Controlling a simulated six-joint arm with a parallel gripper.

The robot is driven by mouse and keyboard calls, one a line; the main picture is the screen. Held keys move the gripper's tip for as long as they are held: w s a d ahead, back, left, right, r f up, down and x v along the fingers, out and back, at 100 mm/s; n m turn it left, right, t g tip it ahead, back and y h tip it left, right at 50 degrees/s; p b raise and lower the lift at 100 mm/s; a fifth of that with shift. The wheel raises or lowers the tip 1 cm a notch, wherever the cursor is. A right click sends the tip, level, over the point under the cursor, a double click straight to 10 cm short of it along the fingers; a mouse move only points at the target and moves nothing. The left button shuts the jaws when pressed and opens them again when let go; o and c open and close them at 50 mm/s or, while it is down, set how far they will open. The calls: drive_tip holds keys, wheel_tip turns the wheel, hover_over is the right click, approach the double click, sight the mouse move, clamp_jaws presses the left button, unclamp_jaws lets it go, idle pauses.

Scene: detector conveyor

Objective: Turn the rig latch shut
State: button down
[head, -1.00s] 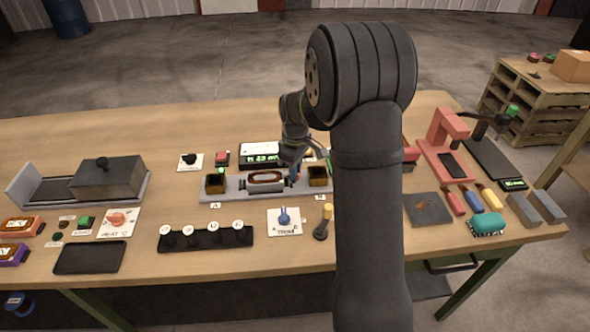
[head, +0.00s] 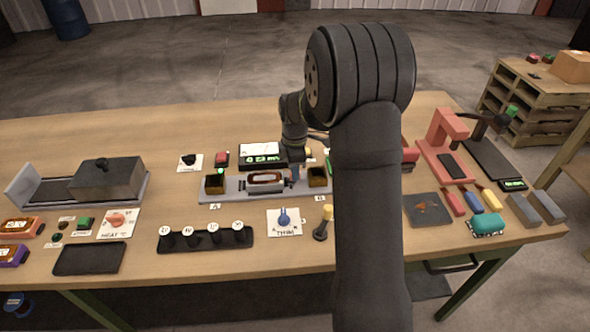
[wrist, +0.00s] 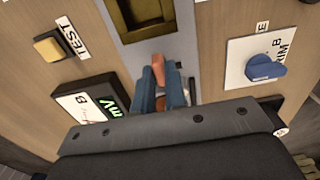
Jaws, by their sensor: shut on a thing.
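The rig (head: 235,193) is a long grey base in the middle of the table, with a dark brass-rimmed box near each end and a coil part between them. My gripper (head: 295,174) points down at the rig, just left of its right-hand box. In the wrist view my gripper's blue fingers (wrist: 160,88) are closed on the rig latch, whose red-orange lever (wrist: 158,68) shows between and just beyond the fingertips. The rest of the latch is hidden by the fingers, so its exact angle is hard to tell.
A meter with a green display (head: 263,155) stands behind the rig. A blue trim knob (head: 284,217) and a black row of pegs (head: 206,238) are in front. A yellow TEST button (wrist: 49,47) shows beside the rig in the wrist view.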

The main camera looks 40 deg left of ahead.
idle(0.3)
drive_tip(key=c, duration=1.7)
unclamp_jaws()
drive_tip(key=shift+c, duration=0.2)
wheel_tip(320, 180, up, 18)
drive_tip(key=shift+f, duration=0.25)
drive_tip(key=shift+f, duration=0.1)
wheel_tip(320, 180, down, 17)
drive_tip(key=shift+f, duration=0.15)
